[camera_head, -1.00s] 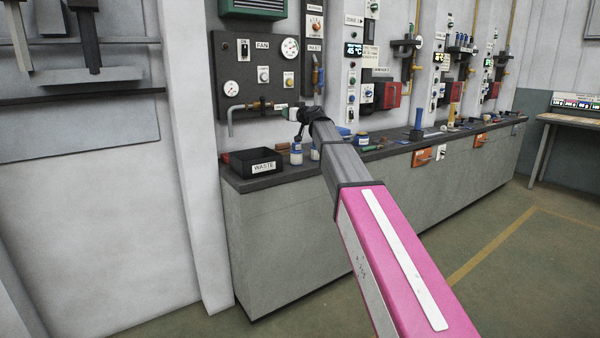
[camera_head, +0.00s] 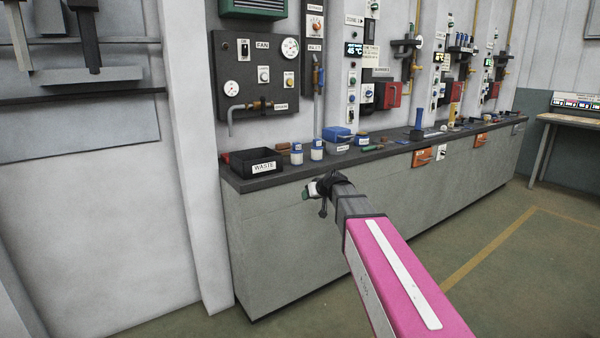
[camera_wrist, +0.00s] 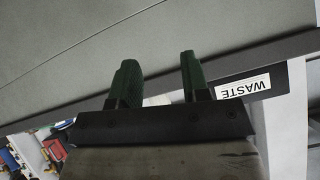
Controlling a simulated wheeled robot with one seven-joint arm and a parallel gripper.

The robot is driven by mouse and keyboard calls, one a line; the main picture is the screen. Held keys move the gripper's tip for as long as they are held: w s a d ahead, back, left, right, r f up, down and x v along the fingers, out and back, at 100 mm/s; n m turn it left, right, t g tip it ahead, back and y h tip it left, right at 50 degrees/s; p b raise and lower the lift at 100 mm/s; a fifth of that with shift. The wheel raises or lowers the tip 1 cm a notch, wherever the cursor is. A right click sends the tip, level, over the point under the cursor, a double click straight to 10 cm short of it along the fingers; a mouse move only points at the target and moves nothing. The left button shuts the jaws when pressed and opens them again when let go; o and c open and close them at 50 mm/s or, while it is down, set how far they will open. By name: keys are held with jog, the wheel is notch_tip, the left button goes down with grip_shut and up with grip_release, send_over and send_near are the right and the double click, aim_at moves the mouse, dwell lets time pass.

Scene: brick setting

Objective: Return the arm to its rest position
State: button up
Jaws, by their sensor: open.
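My arm reaches from the lower right of the head view toward the bench front. My gripper (camera_head: 308,191) is in front of the bench, just below the level of its top edge, apart from it. In the wrist view my gripper (camera_wrist: 156,82) shows two dark green fingers spread apart with nothing between them. The fingertips are small in the head view.
A long bench (camera_head: 290,230) with a dark top runs along the wall. On it are a black WASTE bin (camera_head: 255,162), small jars (camera_head: 317,150) and a blue box (camera_head: 338,134). The WASTE label (camera_wrist: 243,88) shows in the wrist view. The floor (camera_head: 520,255) at right is clear.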

jog(key=s+d+f+m+g+h, duration=0.1)
jog(key=s+d+f, duration=0.4)
jog(key=s, duration=0.5)
jog(key=s+d+f+m+g+h, duration=0.2)
jog(key=s+d+f+g+h, duration=0.1)
jog(key=s+f, duration=0.7)
jog(key=s+d+f+m+g+h, duration=0.1)
jog(key=s+d+f+g+h, duration=0.1)
jog(key=s+d+f+g, duration=0.2)
jog(key=s+d+f, duration=0.2)
jog(key=s+f, duration=0.2)
jog(key=s, duration=0.2)
jog(key=shift+s+d+f+m, duration=0.25)
jog(key=shift+d+m, duration=0.05)
jog(key=shift+m, duration=0.1)
